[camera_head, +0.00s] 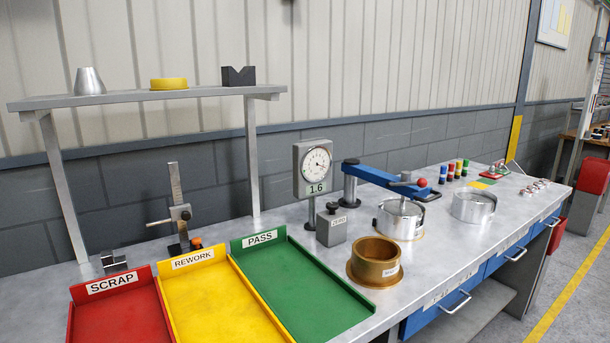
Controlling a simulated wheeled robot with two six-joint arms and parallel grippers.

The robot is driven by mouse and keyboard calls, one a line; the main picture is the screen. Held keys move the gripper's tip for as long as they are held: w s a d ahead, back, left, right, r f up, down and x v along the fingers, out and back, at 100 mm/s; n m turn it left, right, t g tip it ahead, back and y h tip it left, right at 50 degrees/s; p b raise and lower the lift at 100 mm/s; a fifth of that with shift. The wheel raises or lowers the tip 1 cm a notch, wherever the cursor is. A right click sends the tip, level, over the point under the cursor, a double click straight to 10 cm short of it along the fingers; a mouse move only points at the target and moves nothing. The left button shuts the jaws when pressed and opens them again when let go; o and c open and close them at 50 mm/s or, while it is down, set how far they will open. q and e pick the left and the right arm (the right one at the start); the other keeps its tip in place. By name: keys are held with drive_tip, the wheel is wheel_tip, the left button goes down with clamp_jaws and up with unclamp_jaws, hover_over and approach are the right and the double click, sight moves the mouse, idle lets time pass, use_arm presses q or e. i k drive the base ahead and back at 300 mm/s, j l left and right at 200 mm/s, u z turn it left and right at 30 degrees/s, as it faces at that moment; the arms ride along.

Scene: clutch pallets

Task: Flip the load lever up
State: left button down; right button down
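A blue swing arm (380,177) reaches right from a grey post (350,190) on the bench. At its far end is a short lever with a red ball knob (421,182), lying roughly level, and a black handle (430,196). The end of the arm stands over a silver round part (400,222); I cannot tell whether they touch. A dial gauge (317,163) with a 1.6 readout stands left of the post, with a grey ZERO box (332,228) in front. Neither of my grippers is in view.
A brass cup (375,262) stands in front of the arm. Red SCRAP (115,310), yellow REWORK (215,300) and green PASS (300,285) trays lie at the front left. Another silver part (473,207) sits to the right. A shelf (140,98) stands at the back left.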

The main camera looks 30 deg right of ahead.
sight(421, 182)
drive_tip(key=z, duration=1.45)
